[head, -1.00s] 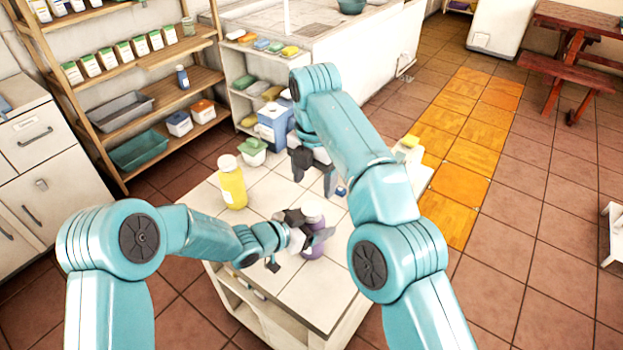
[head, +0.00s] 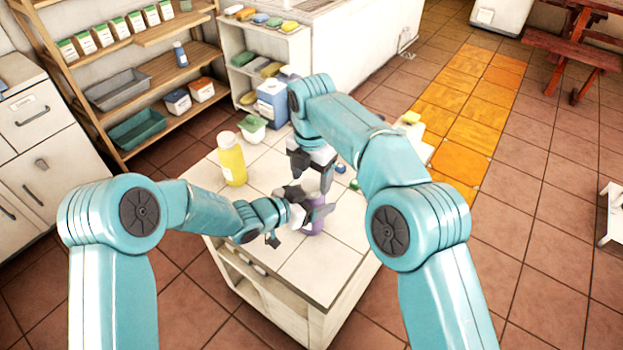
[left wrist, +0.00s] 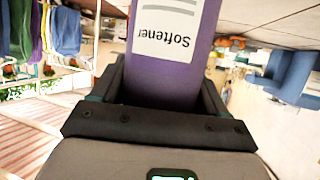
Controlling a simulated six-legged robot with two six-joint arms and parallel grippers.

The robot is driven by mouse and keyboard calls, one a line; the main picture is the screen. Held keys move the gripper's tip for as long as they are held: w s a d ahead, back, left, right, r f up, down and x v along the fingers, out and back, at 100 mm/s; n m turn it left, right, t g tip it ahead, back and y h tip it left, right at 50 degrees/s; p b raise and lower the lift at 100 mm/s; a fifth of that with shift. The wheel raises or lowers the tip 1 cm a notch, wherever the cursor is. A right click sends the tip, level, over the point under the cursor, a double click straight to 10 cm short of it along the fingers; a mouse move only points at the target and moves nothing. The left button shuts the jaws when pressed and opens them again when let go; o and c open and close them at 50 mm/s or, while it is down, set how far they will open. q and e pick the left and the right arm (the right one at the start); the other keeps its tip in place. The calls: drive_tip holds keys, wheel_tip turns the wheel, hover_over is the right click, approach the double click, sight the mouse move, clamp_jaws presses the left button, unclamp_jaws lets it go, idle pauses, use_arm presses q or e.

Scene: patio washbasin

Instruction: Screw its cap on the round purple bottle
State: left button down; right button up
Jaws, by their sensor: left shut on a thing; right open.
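The round purple bottle (head: 316,224) stands upright on the white tiled table (head: 290,268). My left gripper (head: 306,212) is shut around its body from the left. In the left wrist view, the bottle (left wrist: 170,70) sits between the jaws, with a white "Softener" label upside down. My right gripper (head: 312,178) points down, open, at the bottle's top. Its fingers and the left gripper partly cover the top, so I cannot tell if a cap is there. A small blue piece (head: 340,168) and a small green piece (head: 355,184) lie on the table to the right.
A yellow bottle with a white cap (head: 231,163) stands at the table's left. A green-and-white tub (head: 252,130) and a blue-and-white container (head: 272,104) are at the back. Wooden shelves (head: 165,85) stand behind. The table's front is clear.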

drive_tip(key=shift+f, duration=0.9)
drive_tip(key=shift+c, duration=0.3)
drive_tip(key=c, duration=1)
drive_tip(key=m, duration=0.6)
drive_tip(key=shift+m, duration=0.3)
drive_tip(key=shift+c, duration=0.2)
drive_tip(key=o, duration=1.2)
